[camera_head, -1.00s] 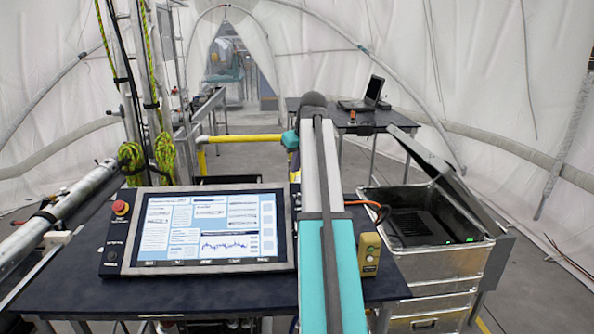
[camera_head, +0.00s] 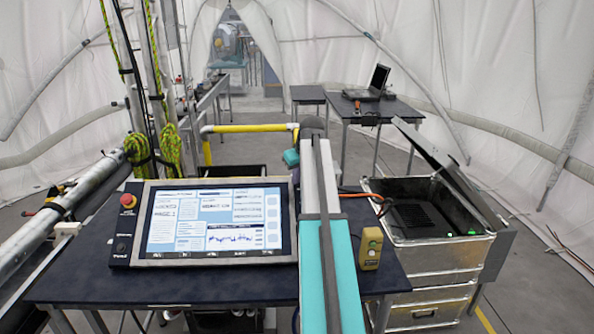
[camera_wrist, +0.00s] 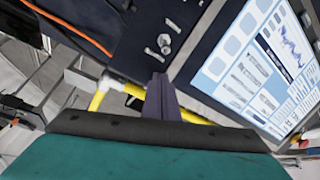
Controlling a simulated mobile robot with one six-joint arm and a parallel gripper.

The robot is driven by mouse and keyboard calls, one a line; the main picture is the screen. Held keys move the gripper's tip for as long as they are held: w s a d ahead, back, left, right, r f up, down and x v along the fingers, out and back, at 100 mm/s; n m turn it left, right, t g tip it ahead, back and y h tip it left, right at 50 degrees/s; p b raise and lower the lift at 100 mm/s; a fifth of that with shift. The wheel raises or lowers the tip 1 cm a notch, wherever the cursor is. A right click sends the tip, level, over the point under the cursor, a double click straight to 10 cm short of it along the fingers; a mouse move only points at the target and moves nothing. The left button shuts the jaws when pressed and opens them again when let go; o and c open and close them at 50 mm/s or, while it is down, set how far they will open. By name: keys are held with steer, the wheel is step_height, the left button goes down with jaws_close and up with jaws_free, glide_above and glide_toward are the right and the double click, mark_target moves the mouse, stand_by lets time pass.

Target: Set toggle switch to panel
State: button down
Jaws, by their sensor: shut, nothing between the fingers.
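In the wrist view, small metal switch-like parts (camera_wrist: 165,42) stand on a dark panel (camera_wrist: 135,58) beside a lit screen (camera_wrist: 255,55). One looks like a toggle lever, but its setting is too small to tell. My gripper (camera_wrist: 158,78) is shut and empty, its dark fingers pointing at the panel, just below these parts in the picture. I cannot tell whether it touches the panel. In the head view, the screen unit (camera_head: 215,222) lies on a dark table, and my arm hides the area right of it, including the switch parts and my fingertips.
A red stop button (camera_head: 127,200) is left of the screen. A yellow control box (camera_head: 370,247) stands right of my arm. An open metal case (camera_head: 437,253) with a raised lid is further right. A yellow rail (camera_head: 245,128) and a laptop table (camera_head: 350,108) are behind.

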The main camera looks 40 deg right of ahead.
steer(key=shift+s+a+f+p, duration=0.15)
steer(key=shift+s+p, duration=0.1)
steer(key=shift+s, duration=0.3)
steer(key=shift+s+a+p, duration=0.1)
steer(key=shift+s+p, duration=0.1)
steer(key=shift+s, duration=0.3)
steer(key=shift+s+a+f+p, duration=0.15)
steer(key=shift+s+p, duration=0.1)
steer(key=shift+s, duration=0.3)
steer(key=shift+s+d+b, duration=0.1)
steer(key=shift+s+b, duration=0.05)
steer(key=shift+b, duration=0.15)
steer(key=shift+s, duration=0.1)
steer(key=shift+t+h+b, duration=0.3)
steer(key=shift+b, duration=0.05)
